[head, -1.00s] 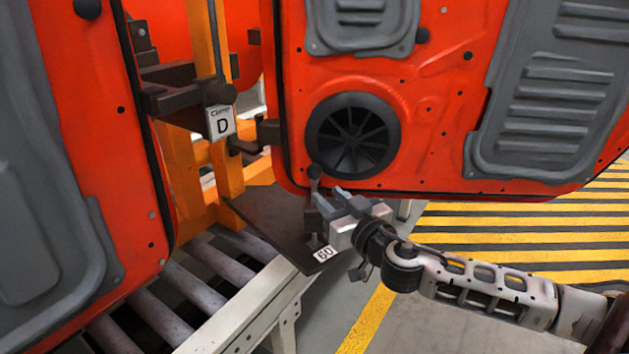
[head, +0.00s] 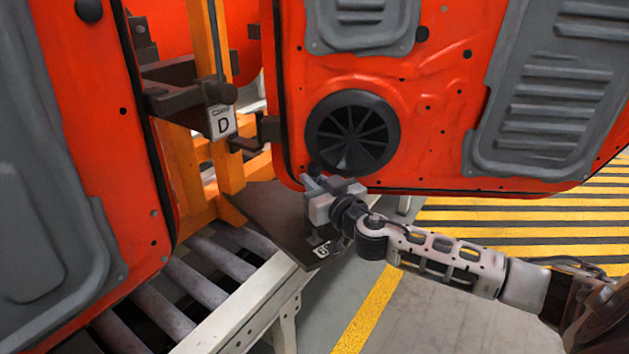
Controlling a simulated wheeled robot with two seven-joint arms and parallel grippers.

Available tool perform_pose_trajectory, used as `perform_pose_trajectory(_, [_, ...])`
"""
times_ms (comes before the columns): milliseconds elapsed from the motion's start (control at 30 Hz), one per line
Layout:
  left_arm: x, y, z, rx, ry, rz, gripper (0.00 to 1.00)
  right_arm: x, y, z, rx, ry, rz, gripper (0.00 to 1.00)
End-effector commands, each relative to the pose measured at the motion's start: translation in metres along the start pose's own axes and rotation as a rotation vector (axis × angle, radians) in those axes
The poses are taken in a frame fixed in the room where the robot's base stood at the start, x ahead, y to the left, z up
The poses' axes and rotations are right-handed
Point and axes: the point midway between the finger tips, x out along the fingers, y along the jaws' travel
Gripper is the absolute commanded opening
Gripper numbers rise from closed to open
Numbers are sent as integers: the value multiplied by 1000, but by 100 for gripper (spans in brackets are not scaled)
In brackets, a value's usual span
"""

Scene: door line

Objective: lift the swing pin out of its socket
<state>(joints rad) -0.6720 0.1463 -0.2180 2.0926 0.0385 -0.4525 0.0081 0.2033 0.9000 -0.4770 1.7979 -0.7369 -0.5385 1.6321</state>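The swing pin (head: 315,169) shows as a small dark knob just below the round black speaker grille. My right gripper (head: 322,183) is at the pin, just under the knob, and hides most of its stem. The fingers point away from me and are partly hidden by the gripper's own body, so I cannot tell whether they are closed on the pin. The pin's foot (head: 317,240) and socket area are on the dark plate (head: 265,210), partly hidden by my gripper. My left gripper is not in view.
An orange door panel (head: 440,140) hangs close behind my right gripper. Another orange door (head: 95,130) stands at the left. A clamp labelled D (head: 222,122) sits on the orange post. A roller conveyor (head: 195,280) runs below. The floor at right is open, with yellow stripes (head: 520,220).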

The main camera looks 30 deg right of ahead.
Motion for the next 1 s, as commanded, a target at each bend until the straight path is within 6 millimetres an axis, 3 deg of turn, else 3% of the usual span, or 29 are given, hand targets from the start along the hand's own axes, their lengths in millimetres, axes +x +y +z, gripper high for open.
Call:
perform_pose_trajectory(133, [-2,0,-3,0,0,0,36,0,0,-4,0,1,0,0])
perform_pose_trajectory(267, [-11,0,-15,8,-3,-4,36,0,0,-28,3,2,0,0])
perform_pose_trajectory(400, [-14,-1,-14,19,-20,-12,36,0,0,-46,1,2,0,0])
perform_pose_trajectory(733, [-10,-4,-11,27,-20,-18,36,0,1,-50,-2,8,1,0])
perform_pose_trajectory(800, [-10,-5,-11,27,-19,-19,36,0,1,-50,-2,9,1,28])
perform_pose_trajectory(1000, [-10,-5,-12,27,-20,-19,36,0,0,-48,-1,5,0,31])
